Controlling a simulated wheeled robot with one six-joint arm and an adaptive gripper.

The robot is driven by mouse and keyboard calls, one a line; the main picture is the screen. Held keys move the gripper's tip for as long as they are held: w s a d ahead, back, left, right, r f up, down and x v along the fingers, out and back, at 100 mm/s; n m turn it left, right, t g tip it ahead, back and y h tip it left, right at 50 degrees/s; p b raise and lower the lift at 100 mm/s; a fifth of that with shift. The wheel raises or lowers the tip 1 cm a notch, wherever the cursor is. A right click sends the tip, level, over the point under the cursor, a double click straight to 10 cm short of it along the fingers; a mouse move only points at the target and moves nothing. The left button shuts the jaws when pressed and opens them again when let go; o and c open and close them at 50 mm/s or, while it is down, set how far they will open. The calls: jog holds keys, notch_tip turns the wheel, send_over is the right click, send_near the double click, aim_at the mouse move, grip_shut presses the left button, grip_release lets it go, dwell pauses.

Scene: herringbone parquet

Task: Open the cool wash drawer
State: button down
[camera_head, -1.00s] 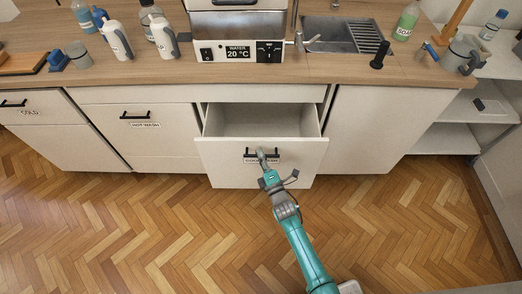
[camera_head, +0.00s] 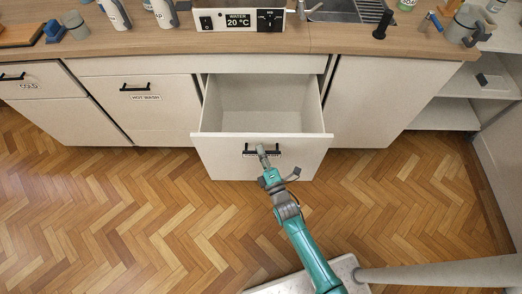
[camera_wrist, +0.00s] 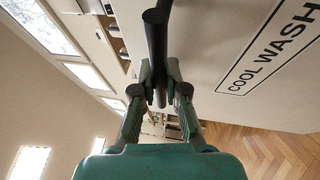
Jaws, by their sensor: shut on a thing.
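The cool wash drawer (camera_head: 215,150) is pulled well out below the counter in the head view, and its inside (camera_head: 264,104) looks empty. Its label "COOL WASH" (camera_wrist: 268,52) is readable in the wrist view. Its black bar handle (camera_head: 250,153) also shows in the wrist view (camera_wrist: 155,45). My gripper (camera_head: 264,157) is at the drawer's front, shut on this handle. In the wrist view the fingers (camera_wrist: 158,88) sit on both sides of the dark bar. Part of the label is hidden behind my gripper in the head view.
The hot wash drawer (camera_head: 140,115) and the cold drawer (camera_head: 35,82) are closed at the left. A plain cabinet front (camera_head: 375,105) is at the right, with open shelves (camera_head: 455,113) beyond. The parquet floor (camera_head: 150,220) in front is clear.

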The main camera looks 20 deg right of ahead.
jog(key=c, duration=1.2)
grip_release()
jog(key=v, duration=1.2)
jog(key=s+d+r+m+g, duration=0.1)
jog(key=s+r+m, duration=0.2)
jog(key=s, duration=0.3)
jog(key=s+d+r+m+g+h, duration=0.1)
jog(key=s+r+m, duration=0.1)
jog(key=s+m, duration=0.3)
jog(key=s+d+r+m+g, duration=0.1)
jog(key=s+r+m, duration=0.15)
jog(key=s, duration=0.45)
jog(key=s+r+m+g, duration=0.2)
jog(key=s+r+m, duration=0.7)
jog(key=r, duration=0.4)
jog(key=shift+s+d+r+h, duration=0.4)
jog(key=shift+s, duration=0.05)
